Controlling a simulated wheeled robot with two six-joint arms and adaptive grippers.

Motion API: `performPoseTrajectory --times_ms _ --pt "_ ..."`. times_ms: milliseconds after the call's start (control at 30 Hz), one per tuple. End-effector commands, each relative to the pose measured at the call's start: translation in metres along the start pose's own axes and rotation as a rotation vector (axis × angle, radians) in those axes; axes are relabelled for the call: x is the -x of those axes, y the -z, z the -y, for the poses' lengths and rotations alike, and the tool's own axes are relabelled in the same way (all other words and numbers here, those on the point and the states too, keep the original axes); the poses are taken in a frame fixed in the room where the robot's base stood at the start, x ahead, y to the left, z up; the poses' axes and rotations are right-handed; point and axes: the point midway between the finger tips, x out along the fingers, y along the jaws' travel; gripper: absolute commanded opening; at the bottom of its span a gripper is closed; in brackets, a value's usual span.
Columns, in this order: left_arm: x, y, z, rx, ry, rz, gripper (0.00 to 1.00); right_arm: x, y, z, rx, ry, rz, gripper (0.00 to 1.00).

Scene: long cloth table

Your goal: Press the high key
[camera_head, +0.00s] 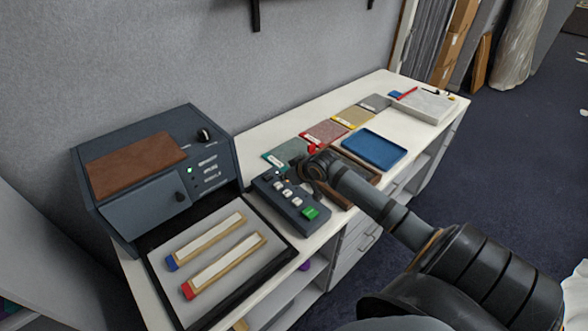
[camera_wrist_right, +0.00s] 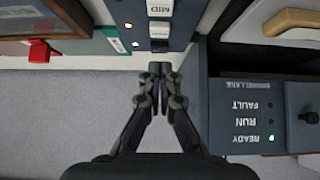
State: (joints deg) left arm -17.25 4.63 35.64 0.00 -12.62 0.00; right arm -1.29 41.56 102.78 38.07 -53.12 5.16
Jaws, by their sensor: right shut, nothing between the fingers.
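A dark key box (camera_head: 272,191) stands on the table with a row of pale keys and a green button (camera_head: 310,213) at its near end. In the right wrist view, one pale key reads MID (camera_wrist_right: 159,8). Another pale key (camera_wrist_right: 159,31) sits closer to my fingers; its label cannot be read. My right gripper (camera_wrist_right: 155,72) is shut and empty, its fingertips at the box's far end beside the key row; contact cannot be told. In the head view my right gripper (camera_head: 312,163) partly hides the box's far side. My left gripper is not in view.
A dark machine (camera_head: 215,165) with indicator lights stands left of the box. A tray (camera_head: 190,225) with two pale bars lies in front of it. A blue tray (camera_head: 374,146), coloured cards and a red object (camera_head: 312,149) lie further right. A grey wall is behind.

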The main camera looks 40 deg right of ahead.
Motion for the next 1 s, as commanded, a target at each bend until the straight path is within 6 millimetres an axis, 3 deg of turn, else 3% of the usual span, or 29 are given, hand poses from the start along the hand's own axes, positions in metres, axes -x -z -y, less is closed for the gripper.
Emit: performPoseTrajectory --times_ms 200,400,1000 --pt "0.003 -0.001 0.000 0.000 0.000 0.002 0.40 0.041 0.000 -0.003 0.010 -0.006 0.000 0.00" --pt "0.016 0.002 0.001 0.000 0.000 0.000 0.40 0.064 0.002 -0.002 0.005 -0.006 -0.002 0.00" --pt "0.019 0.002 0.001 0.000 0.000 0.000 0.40 0.071 0.001 0.000 0.000 0.002 -0.006 0.00"
